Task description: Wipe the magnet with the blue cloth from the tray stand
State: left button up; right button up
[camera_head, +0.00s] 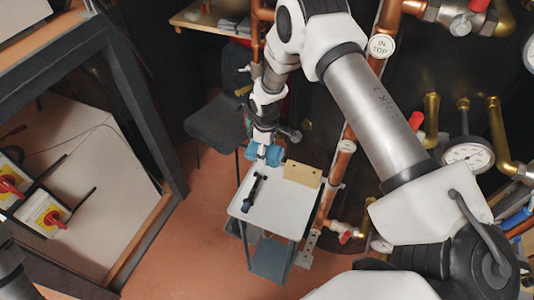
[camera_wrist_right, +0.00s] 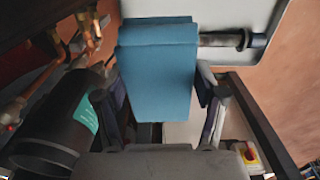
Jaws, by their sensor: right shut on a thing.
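My right gripper (camera_head: 262,149) is shut on the blue cloth (camera_head: 272,155) over the far end of the tray stand (camera_head: 284,203). In the right wrist view the cloth (camera_wrist_right: 158,70) is a thick folded blue pad between the two fingers (camera_wrist_right: 160,95). A dark rod-shaped thing (camera_head: 254,192) lies on the white tray top, just in front of the cloth. It also shows beside the cloth in the right wrist view (camera_wrist_right: 225,40). I cannot tell for sure that it is the magnet. My left gripper is not in view.
A tan block (camera_head: 303,174) sits at the tray's far right. Copper pipes and a gauge (camera_head: 468,155) stand close on the right. A dark chair (camera_head: 214,124) is behind the stand. A dark frame (camera_head: 140,110) stands left; open floor (camera_head: 190,240) lies between.

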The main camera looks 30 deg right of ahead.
jog(key=shift+w+d+r+p, duration=0.1)
jog(key=shift+w+r+p, duration=0.1)
jog(key=shift+r+p, duration=0.45)
jog(key=shift+r, duration=0.45)
jog(key=shift+s+r, duration=0.15)
jog(key=shift+r, duration=0.1)
jog(key=shift+f, duration=0.1)
